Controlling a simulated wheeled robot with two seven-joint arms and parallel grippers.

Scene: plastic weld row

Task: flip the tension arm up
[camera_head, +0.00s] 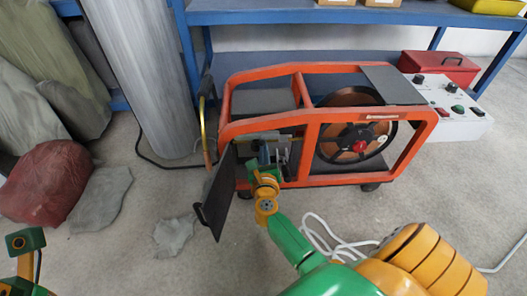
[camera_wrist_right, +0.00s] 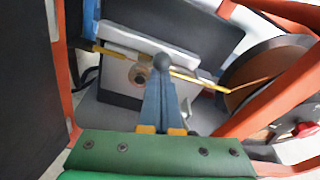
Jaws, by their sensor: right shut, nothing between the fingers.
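The orange-framed machine (camera_head: 315,122) stands on the floor with a copper-coloured spool (camera_head: 357,125) inside. My right gripper (camera_head: 268,152) reaches in at its open left side. In the right wrist view its blue-grey fingers (camera_wrist_right: 161,100) are shut together and empty. A dark ball knob (camera_wrist_right: 163,62) shows right at the fingertips; I cannot tell whether they touch. It looks like the end of the tension arm, whose shaft is hidden behind the fingers. A white block (camera_wrist_right: 140,40) and a thin yellow rod or wire lie behind. Only part of my left arm shows at lower left, without fingers.
A dark open panel (camera_head: 216,192) hangs beside my right gripper on the left. The spool (camera_wrist_right: 262,80) and orange frame bars are close on the right. A white control box (camera_head: 447,104) stands at right. A white cable crosses the floor in front.

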